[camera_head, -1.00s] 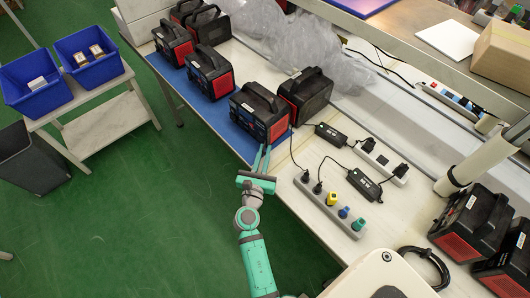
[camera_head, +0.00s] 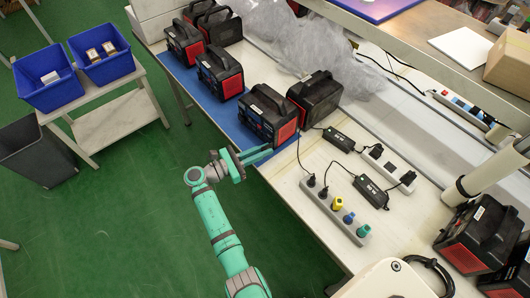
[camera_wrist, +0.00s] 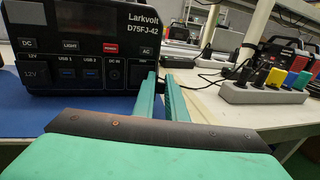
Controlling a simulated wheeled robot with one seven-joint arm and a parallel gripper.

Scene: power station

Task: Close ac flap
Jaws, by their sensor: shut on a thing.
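The black power station (camera_head: 262,117) with red sides stands at the near end of the blue mat. Its front panel (camera_wrist: 75,62), labelled Larkvolt, shows in the wrist view with DC, LIGHT and USB parts at left and an AC label (camera_wrist: 145,50) at right. My gripper (camera_wrist: 161,78) has its two green fingertips at the AC corner, with a narrow gap between the fingers. It is shut on what seems to be the ac flap, mostly hidden by the fingers. In the head view my gripper (camera_head: 271,150) reaches in from the left at the panel's lower right.
Another power station (camera_head: 314,97) stands close behind and right. More (camera_head: 219,72) stand further along the mat. A power strip (camera_head: 335,212) with coloured plugs and black adapters (camera_head: 340,138) with cables lie to the right. The green floor at front left is clear.

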